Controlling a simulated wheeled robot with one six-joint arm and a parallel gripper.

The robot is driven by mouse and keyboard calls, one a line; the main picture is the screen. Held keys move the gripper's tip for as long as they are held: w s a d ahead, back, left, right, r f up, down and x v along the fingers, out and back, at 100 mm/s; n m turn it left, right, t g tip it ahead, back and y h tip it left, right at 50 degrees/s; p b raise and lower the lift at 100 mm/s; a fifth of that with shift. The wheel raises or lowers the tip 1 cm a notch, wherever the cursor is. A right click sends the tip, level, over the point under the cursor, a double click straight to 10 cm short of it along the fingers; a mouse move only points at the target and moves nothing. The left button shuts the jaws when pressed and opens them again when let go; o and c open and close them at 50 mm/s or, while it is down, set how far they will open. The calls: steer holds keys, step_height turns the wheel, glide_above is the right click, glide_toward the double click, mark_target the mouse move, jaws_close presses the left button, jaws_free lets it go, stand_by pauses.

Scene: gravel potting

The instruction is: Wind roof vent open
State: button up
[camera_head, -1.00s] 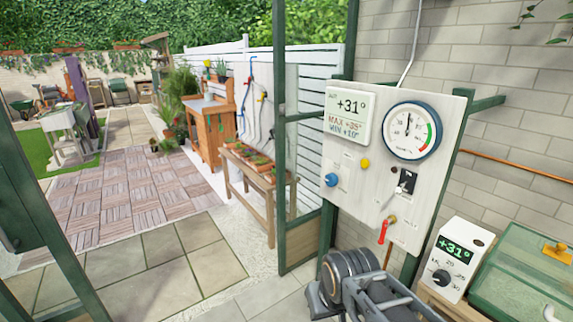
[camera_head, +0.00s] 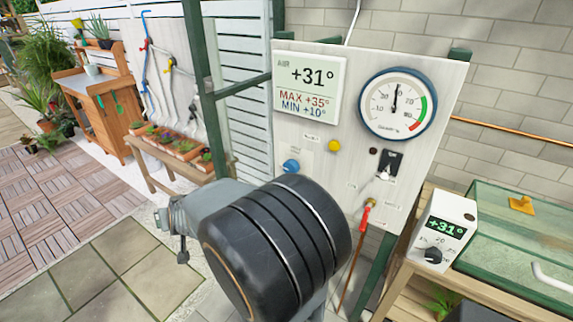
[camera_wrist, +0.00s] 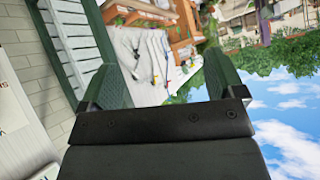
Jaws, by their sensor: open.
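I cannot make out the roof vent or a winding handle in either view. A white control panel (camera_head: 315,125) hangs ahead, with a blue knob (camera_head: 291,166), a yellow button (camera_head: 334,145), a black switch (camera_head: 390,163) and a red valve lever (camera_head: 364,218). My gripper (camera_wrist: 163,75) is open and empty in the wrist view, its two green-padded fingers spread apart. My arm covers the panel's lower left in the head view. The panel's edge shows at far left in the wrist view.
A green-framed glass box (camera_head: 520,235) and a white +31° thermostat (camera_head: 443,230) stand on a wooden bench at right. A green frame post (camera_head: 205,95) stands left of the panel. A plant table (camera_head: 165,175) stands beyond it. Paving at left is clear.

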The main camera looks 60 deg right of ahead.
steer(key=d+f+m+h, duration=0.2)
steer(key=d+m+h, duration=0.3)
steer(key=d, duration=0.7)
steer(key=m+g+h+p, duration=0.2)
steer(key=m+g+h, duration=0.3)
steer(key=g+h, duration=0.45)
glide_toward(291, 168)
steer(key=shift+h, duration=0.45)
steer(key=d+p, duration=0.1)
steer(key=d, duration=0.2)
steer(key=d+f+p, duration=0.1)
steer(key=d, duration=0.3)
steer(key=w+d+f+p, duration=0.1)
steer(key=d, duration=0.3)
steer(key=shift+d+p, duration=0.15)
steer(key=shift+p, duration=0.2)
steer(key=shift+c, duration=0.4)
steer(key=c, duration=0.8)
steer(key=shift+c, duration=0.2)
steer(key=shift+m+b, duration=0.3)
